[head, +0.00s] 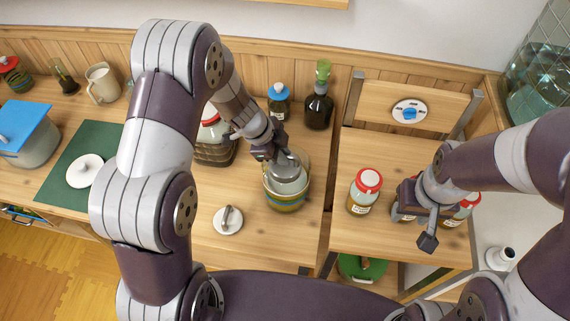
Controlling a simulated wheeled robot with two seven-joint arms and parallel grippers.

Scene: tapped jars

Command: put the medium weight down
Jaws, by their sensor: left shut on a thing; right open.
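My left gripper (284,158) is shut at the mouth of a striped jar (284,203) on the wooden counter. A pale grey rounded piece (288,178), seemingly the medium weight, is under its fingers, within the jar's rim. The fingers and wrist partly hide it, and I cannot tell whether it rests on anything. A white disc with a grey handle (228,221) lies on the counter left of the jar. A white knobbed disc (85,171) lies on the green mat. My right gripper (426,222) is open over the right-hand wooden stand, by red-lidded jars.
Red-lidded jars (364,191) stand on the right-hand stand (390,235). A dark bottle (318,111) and a blue-lidded jar (278,102) stand behind the striped jar. A green mat (60,192) and blue-lidded pot (34,146) are at left. Counter in front of the striped jar is clear.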

